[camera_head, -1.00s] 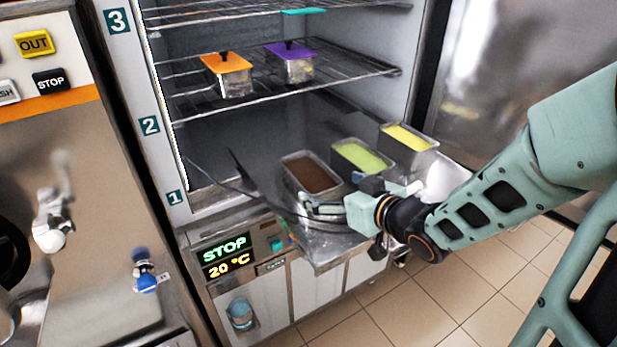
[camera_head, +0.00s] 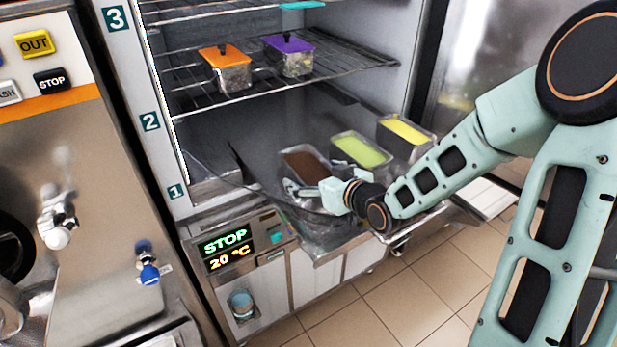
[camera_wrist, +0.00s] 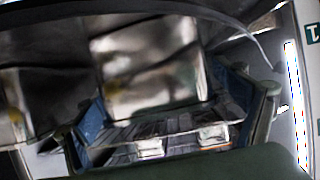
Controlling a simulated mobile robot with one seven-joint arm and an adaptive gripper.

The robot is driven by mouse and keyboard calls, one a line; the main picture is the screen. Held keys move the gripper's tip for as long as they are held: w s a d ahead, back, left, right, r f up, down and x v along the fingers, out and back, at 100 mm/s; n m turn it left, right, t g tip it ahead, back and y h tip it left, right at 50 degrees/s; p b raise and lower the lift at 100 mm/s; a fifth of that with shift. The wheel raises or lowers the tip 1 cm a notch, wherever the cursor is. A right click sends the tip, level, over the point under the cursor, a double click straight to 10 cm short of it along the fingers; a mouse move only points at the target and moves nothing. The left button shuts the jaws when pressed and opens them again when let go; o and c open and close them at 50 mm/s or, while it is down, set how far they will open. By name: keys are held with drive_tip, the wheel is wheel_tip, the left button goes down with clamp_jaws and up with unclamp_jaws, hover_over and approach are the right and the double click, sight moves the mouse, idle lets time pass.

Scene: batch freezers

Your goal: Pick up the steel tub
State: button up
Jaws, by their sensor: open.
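Three steel tubs sit in a row on the pulled-out shelf at the freezer's low opening: one with brown contents (camera_head: 304,165), one with green (camera_head: 360,151), one with yellow (camera_head: 406,131). My gripper (camera_head: 303,190) is at the near end of the brown tub, hiding part of it. In the wrist view, a shiny steel tub wall (camera_wrist: 150,65) lies ahead between the two blue-padded fingers of my gripper (camera_wrist: 165,105). The fingers are apart, with nothing clamped. Another steel surface (camera_wrist: 15,105) shows at the left. Whether a finger touches the tub, I cannot tell.
A wire rack (camera_head: 345,70) above holds an orange-lidded tub (camera_head: 228,68) and a purple-lidded tub (camera_head: 290,55). The freezer's left side frame (camera_head: 150,125) stands left of my gripper. A machine with a tap (camera_head: 58,220) is further left. Tiled floor (camera_head: 420,290) is clear in front.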

drive_tip(key=shift+x, duration=0.85)
drive_tip(key=shift+r, duration=0.1)
drive_tip(key=c, duration=1.8)
